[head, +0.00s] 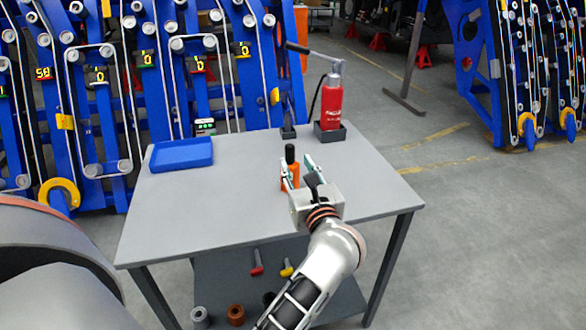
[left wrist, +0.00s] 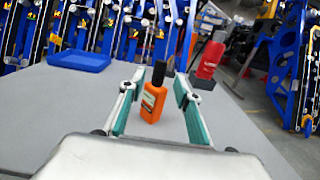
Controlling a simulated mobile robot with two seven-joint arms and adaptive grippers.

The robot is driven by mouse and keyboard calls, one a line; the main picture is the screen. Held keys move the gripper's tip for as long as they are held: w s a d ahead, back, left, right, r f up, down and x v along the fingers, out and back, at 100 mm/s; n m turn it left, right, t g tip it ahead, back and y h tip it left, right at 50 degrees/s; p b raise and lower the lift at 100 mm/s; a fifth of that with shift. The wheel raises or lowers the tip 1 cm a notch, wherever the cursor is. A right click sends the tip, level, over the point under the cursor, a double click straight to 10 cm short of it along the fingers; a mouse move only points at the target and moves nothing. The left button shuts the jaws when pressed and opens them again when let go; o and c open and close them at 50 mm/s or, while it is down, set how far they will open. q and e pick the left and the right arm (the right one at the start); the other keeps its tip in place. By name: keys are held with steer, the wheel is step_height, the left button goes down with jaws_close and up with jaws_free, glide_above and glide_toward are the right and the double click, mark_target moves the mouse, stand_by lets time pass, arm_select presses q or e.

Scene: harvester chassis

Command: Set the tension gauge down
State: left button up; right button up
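The tension gauge (head: 294,174), an orange body with a black top, stands upright on the grey table near its middle. It also shows in the left wrist view (left wrist: 153,102), between the two fingers. My left gripper (head: 301,172) is open around the gauge. In the left wrist view its fingers (left wrist: 160,80) have a visible gap on both sides of the orange body. In the head view the gripper partly hides the gauge. My right gripper is not in view.
A blue tray (head: 181,154) lies at the table's back left. A red bottle-shaped tool with a lever (head: 331,103) stands in a dark holder at the back right, beside a small black holder (head: 288,132). The table's front and left (head: 190,215) are clear. Blue chassis frames stand behind.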

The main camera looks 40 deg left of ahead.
arm_select(q)
steer(key=s+d+f+m+t+h, duration=0.45)
steer(key=d+m+h, duration=0.25)
steer(key=m, duration=1)
steer(key=s+d+f+m+t+h, duration=0.3)
steer(key=d+f+m+t+h, duration=0.3)
steer(key=m, duration=1.1)
steer(key=s+f+m+g+h, duration=0.1)
steer(key=s+f+m+g, duration=0.4)
steer(key=s+f+m, duration=0.3)
steer(key=s+f+m+g+h, duration=0.2)
steer(key=s+f+m+g, duration=0.4)
steer(key=f, duration=1)
steer(key=s+m, duration=0.3)
steer(key=s, duration=0.1)
steer(key=shift+s+d+f, duration=0.15)
steer(key=shift+s+d, duration=0.05)
steer(key=shift+d, duration=0.05)
steer(key=shift+g, duration=0.25)
